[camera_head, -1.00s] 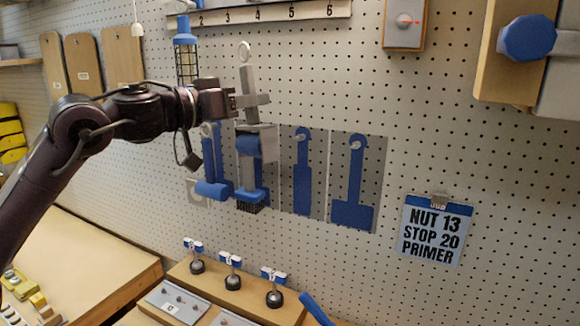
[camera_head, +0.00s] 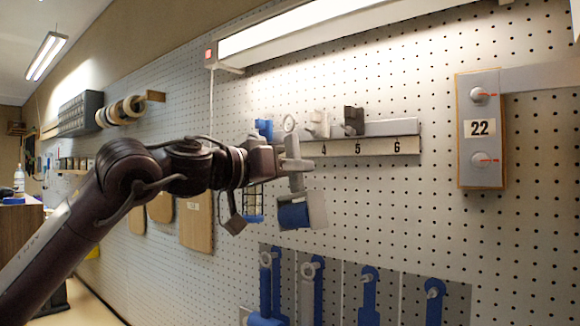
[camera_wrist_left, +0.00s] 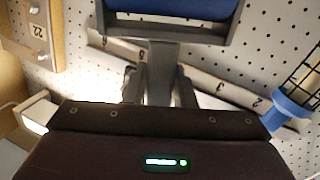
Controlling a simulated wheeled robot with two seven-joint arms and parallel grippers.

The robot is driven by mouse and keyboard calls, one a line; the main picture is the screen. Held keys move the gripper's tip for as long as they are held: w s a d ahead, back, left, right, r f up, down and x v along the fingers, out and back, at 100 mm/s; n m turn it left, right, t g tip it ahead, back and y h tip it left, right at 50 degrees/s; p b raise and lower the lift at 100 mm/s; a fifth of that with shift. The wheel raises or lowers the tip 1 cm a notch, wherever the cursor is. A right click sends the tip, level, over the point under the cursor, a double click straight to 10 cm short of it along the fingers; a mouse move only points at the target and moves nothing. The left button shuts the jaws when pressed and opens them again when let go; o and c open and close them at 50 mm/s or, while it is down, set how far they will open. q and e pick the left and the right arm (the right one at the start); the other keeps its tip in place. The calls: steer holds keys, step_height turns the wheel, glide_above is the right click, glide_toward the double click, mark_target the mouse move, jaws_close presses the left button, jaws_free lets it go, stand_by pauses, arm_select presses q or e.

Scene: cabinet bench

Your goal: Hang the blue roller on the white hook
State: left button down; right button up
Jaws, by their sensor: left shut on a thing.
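My left gripper (camera_head: 287,162) is shut on the grey handle of the blue roller. The blue roller (camera_head: 294,214) hangs upright below the fingers, with a grey ring (camera_head: 289,123) at its top. In the left wrist view, the roller (camera_wrist_left: 172,6) fills the top edge, and the fingers (camera_wrist_left: 160,86) close on its handle. The white hook (camera_head: 318,123) appears to be the pale piece on the numbered rail above 4, just right of the ring; any gap in depth is unclear. My right gripper is not in view.
A dark hook (camera_head: 353,120) sits above 5 on the numbered rail (camera_head: 376,146). A blue wire-cage tool (camera_head: 264,130) hangs behind my wrist. Blue tools (camera_head: 368,295) hang below. A wooden panel marked 22 (camera_head: 480,128) stands right. A lamp (camera_head: 340,28) runs above.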

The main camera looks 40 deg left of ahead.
arm_select(q)
steer(key=w+f+p, duration=0.1)
steer(key=w+p, duration=0.3)
steer(key=w, duration=0.2)
steer(key=shift+w+a, duration=0.3)
steer(key=shift+a, duration=0.1)
stand_by(0.3)
stand_by(0.6)
steer(key=c, duration=1.1)
jaws_free()
steer(key=shift+f, duration=0.1)
steer(key=shift+f, duration=0.1)
